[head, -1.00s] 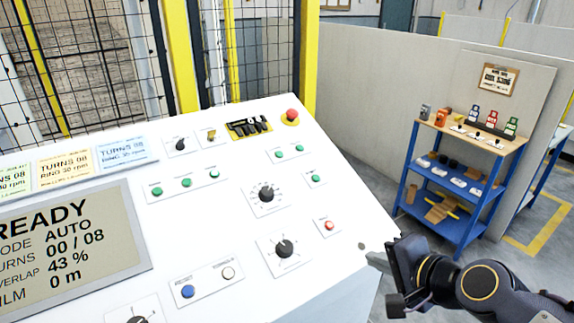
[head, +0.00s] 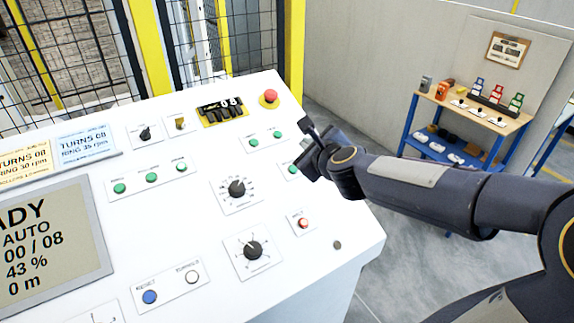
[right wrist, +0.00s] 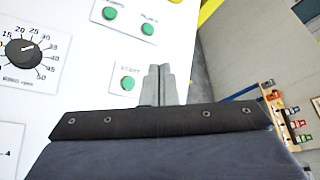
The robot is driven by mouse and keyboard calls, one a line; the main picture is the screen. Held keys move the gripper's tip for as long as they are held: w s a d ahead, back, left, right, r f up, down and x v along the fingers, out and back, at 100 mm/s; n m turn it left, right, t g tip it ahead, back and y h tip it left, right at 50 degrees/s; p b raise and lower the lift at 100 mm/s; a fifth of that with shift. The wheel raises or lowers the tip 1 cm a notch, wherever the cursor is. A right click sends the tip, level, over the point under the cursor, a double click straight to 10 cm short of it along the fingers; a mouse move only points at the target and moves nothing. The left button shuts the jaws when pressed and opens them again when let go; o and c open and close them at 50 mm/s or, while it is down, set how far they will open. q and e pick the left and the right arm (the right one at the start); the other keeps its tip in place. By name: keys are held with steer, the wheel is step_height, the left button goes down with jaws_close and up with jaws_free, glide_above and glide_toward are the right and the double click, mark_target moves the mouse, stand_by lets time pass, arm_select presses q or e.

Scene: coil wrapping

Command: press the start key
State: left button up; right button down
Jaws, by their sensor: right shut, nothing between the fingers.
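The start key is a round green button (head: 292,169) on a small white plate near the right edge of the white console. In the right wrist view the same green key (right wrist: 127,83) sits under a label that reads START. My right gripper (head: 308,130) is shut and empty, above the console's right edge and close to the key. In the right wrist view its closed fingertips (right wrist: 160,75) appear just right of the key, and I cannot tell their height above the panel. My left gripper is not in view.
Two green buttons (head: 265,138) and a red mushroom button (head: 270,97) lie farther back. A black dial (head: 236,188) is to the left and a red button (head: 303,222) is nearer. A blue shelf (head: 412,118) stands right; yellow-posted mesh fencing is behind the console.

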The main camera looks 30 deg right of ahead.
mark_target(293, 169)
steer(key=w+f+b, duration=0.1)
steer(key=f+b, duration=0.3)
steer(key=w+f+b, duration=0.1)
steer(key=f+b, duration=0.1)
steer(key=shift+w+a+f, duration=0.1)
steer(key=shift+w+f, duration=0.25)
steer(key=shift+w+f+b, duration=0.45)
steer(key=shift+f+b, duration=0.25)
steer(key=shift+b, duration=0.05)
stand_by(1.4)
steer(key=shift+w+f+b, duration=0.15)
steer(key=shift+f+b, duration=0.2)
steer(key=shift+b, duration=0.05)
